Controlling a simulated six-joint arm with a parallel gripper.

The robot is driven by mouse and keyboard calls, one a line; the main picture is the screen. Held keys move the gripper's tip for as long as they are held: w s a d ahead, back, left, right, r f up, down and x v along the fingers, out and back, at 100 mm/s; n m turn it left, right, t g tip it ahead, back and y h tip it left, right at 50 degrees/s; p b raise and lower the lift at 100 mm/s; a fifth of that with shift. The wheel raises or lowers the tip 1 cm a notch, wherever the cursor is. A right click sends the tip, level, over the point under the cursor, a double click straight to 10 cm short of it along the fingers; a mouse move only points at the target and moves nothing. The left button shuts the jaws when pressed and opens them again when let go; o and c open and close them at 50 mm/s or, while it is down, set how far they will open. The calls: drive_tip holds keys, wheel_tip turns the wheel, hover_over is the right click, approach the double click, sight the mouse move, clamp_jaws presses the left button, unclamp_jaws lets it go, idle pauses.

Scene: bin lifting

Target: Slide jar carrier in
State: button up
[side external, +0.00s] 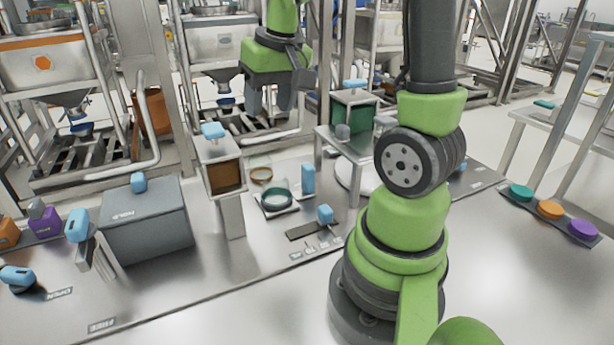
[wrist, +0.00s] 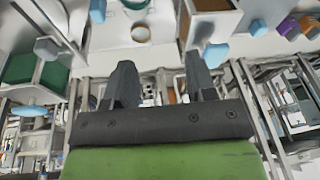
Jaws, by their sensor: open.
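The likely jar carrier is a small light plate (side external: 277,209) on the table, bearing a dark teal-rimmed round jar or ring, with an upright blue handle (side external: 308,178) at its right. Part of the teal ring (wrist: 135,4) and the blue handle (wrist: 97,10) show at the top edge of the wrist view. My gripper (side external: 270,105) is raised above and behind the carrier, apart from it. In the wrist view its two fingers (wrist: 160,72) are spread with nothing between them. I cannot tell the slot for the carrier from these views.
A brown box with a blue knob (side external: 225,178) stands on a post to the left. A green box (side external: 353,113) sits on a metal stand to the right. An amber ring (side external: 261,175) lies behind the carrier. A grey bin (side external: 147,222) and a blue slider knob (side external: 325,214) are nearby.

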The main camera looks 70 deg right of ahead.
drive_tip(key=d+f+m+g, duration=0.1)
drive_tip(key=d+f+g, duration=0.1)
drive_tip(key=d+f, duration=0.45)
hover_over(308, 165)
drive_tip(key=shift+m+g+y, duration=0.4)
wheel_tip(308, 165, down, 5)
drive_tip(key=shift+r, duration=0.1)
wheel_tip(308, 165, down, 10)
drive_tip(key=shift+a+r, duration=0.1)
drive_tip(key=shift+r, duration=0.05)
drive_tip(key=shift+c, duration=0.5)
